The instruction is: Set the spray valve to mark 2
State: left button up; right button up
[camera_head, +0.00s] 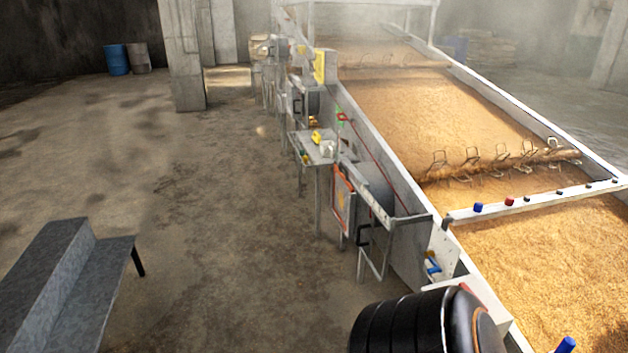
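No part labelled as the spray valve can be read from here. A small blue handle (432,265) sits on the near end of the trough's side wall, and I cannot tell whether it is the spray valve or what mark it points to. No numbered marks are legible. Neither of my grippers is in view.
A long trough (398,200) of steaming grain runs along the right. Small metal tables (309,149) and an orange-framed panel (342,203) stand along it. A grey stepped block (45,285) is at lower left, a pillar (184,60) behind. The concrete floor between is clear.

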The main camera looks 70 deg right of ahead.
aim_at(429, 255)
jog(key=l+z, duration=0.1)
jog(key=z, duration=3.3)
jog(key=i+j+z, duration=0.2)
jog(key=j+z, duration=0.15)
jog(key=j, duration=0.25)
jog(key=i+j+z, duration=0.4)
jog(key=j, duration=0.75)
jog(key=i+j, duration=0.1)
jog(key=j, duration=0.5)
jog(key=j+z, duration=0.1)
jog(key=j, duration=0.5)
jog(key=i+j, duration=0.1)
jog(key=j, duration=0.5)
